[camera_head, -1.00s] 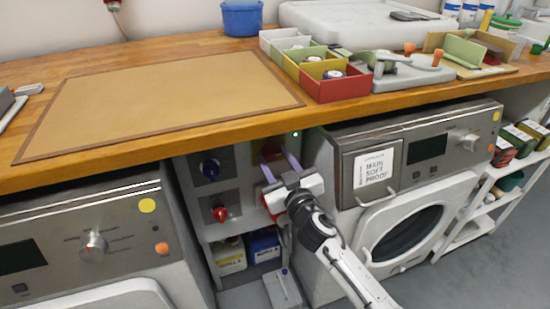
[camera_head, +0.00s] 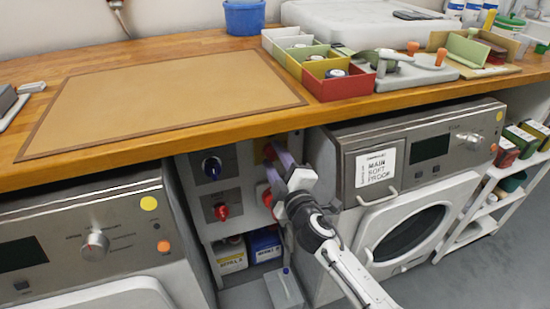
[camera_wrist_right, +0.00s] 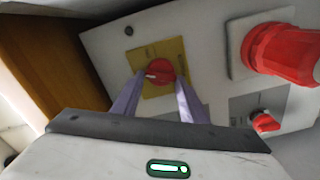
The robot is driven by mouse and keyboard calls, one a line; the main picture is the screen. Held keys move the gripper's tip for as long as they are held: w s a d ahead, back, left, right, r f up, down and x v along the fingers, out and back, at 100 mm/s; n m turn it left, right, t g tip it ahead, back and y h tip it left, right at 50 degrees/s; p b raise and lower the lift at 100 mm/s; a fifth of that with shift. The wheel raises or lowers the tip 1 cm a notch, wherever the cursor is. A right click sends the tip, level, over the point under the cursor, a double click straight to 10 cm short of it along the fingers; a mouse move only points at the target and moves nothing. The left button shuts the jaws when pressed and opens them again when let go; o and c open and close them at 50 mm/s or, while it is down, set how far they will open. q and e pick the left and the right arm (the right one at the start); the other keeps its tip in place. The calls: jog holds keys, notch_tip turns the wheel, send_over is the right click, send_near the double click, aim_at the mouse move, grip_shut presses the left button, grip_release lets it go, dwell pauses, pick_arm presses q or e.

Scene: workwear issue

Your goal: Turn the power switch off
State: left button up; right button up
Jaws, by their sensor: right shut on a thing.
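The power switch appears to be the red rotary knob (camera_wrist_right: 161,70) on a yellow plate (camera_wrist_right: 148,52), fixed to a light grey panel (camera_wrist_right: 205,40) under the worktop. Its white mark points left in the right wrist view. My right gripper (camera_head: 275,154) reaches under the worktop edge, its two purple fingers shut on the knob, one on each side. In the head view the fingers and wrist hide most of the knob. My left gripper is in neither view now.
A large red connector (camera_wrist_right: 284,52) and a smaller red knob (camera_wrist_right: 265,122) sit close by on the panels. The worktop edge (camera_head: 240,132) overhangs; a washing machine (camera_head: 410,170) stands right.

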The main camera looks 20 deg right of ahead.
jog(key=n, duration=0.4)
jog(key=shift+f+n, duration=0.2)
jog(key=shift+n, duration=0.1)
dwell(0.5)
jog(key=o, duration=1)
jog(key=shift+o, duration=0.2)
jog(key=s, duration=1)
jog(key=shift+s+d, duration=0.15)
